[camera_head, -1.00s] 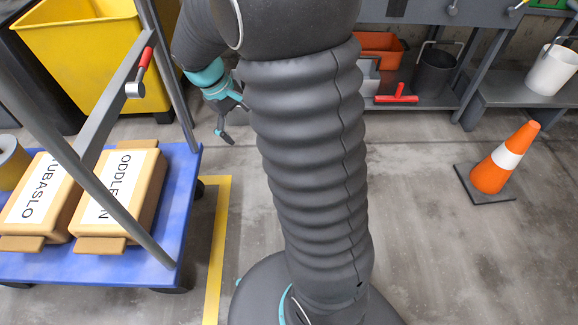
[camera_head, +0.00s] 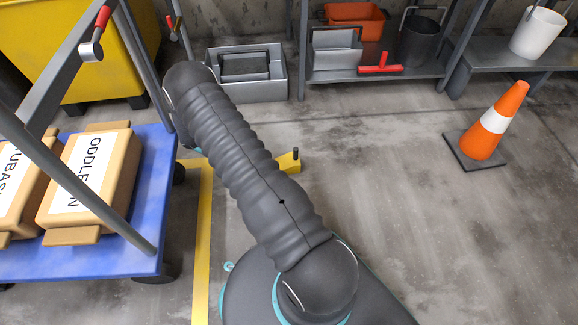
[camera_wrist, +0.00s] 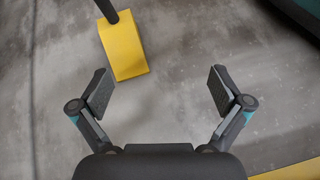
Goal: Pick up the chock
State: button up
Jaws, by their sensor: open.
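The chock is a yellow block with a dark upright handle. In the head view the chock (camera_head: 288,162) lies on the floor just right of my arm, which covers part of it. In the wrist view the chock (camera_wrist: 125,56) is ahead of the fingers, left of centre, with its dark handle reaching to the top edge. My gripper (camera_wrist: 161,92) is open and empty, its two fingers wide apart and clear of the chock. In the head view my gripper is hidden behind my arm.
A blue cart (camera_head: 147,208) with tan boxes stands at the left, close to my arm. A yellow floor line (camera_head: 203,245) runs beside it. A grey toolbox (camera_head: 262,88) and a low shelf (camera_head: 385,74) are behind. An orange cone (camera_head: 497,122) stands right. The floor between is clear.

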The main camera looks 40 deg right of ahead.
aim_at(288, 161)
jog(key=w+d+f+n+h, duration=0.1)
jog(key=d+f, duration=0.1)
jog(key=w+d+f+n+h, duration=0.1)
jog(key=w+f+n+h, duration=0.1)
jog(key=shift+w+d+f, duration=0.15)
jog(key=shift+w+d, duration=0.1)
jog(key=shift+d, duration=0.1)
jog(key=shift+w+d+t+h, duration=0.2)
jog(key=shift+t+h, duration=0.1)
jog(key=shift+d+f, duration=0.1)
jog(key=shift+d, duration=0.2)
jog(key=b+x, duration=0.1)
jog(key=x, duration=1.2)
jog(key=shift+s, duration=0.2)
jog(key=c, duration=1.5)
